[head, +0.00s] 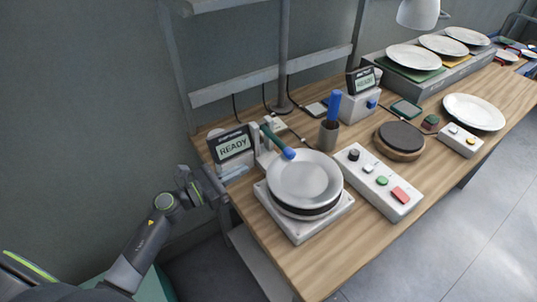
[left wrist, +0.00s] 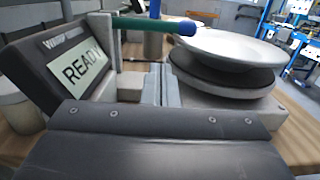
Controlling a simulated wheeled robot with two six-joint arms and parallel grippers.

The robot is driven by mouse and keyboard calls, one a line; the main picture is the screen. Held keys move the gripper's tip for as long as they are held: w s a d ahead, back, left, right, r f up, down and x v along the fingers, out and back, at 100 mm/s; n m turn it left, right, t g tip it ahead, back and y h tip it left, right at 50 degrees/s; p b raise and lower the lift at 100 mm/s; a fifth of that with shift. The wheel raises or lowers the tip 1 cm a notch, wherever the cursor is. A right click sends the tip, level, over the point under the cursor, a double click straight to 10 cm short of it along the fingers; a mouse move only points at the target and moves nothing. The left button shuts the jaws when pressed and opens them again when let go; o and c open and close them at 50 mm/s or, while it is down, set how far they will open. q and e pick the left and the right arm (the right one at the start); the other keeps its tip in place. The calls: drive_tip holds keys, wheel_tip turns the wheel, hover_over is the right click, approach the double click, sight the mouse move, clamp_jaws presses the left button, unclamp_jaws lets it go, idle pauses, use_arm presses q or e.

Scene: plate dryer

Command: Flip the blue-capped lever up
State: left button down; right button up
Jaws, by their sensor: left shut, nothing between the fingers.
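The lever is a green rod (head: 275,140) with a blue cap (head: 289,154). It slopes down to the right from its post, and its cap is at the rim of a pale round plate (head: 305,178) on the plate dryer. In the left wrist view the green rod (left wrist: 148,24) runs nearly level, with the blue cap (left wrist: 187,28) at its right end. My left gripper (head: 218,188) is at the table's left edge, left of the dryer and apart from the lever. It is shut and empty; its fingers (left wrist: 162,86) point toward the dryer. My right gripper is out of view.
A display reading READY (head: 234,147) stands left of the lever. A button box (head: 378,182), a cup with blue-handled tools (head: 329,133) and a dark round pad (head: 400,136) are to the right. A shelf frame (head: 245,87) stands behind.

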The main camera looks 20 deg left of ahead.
sight(275, 139)
use_arm(q)
drive_tip(key=shift+p+x, duration=1.75)
drive_tip(key=shift+x, duration=3.3)
drive_tip(key=shift+s+d+r+p, duration=0.15)
drive_tip(key=shift+r+p, duration=0.15)
drive_tip(key=shift+r, duration=0.35)
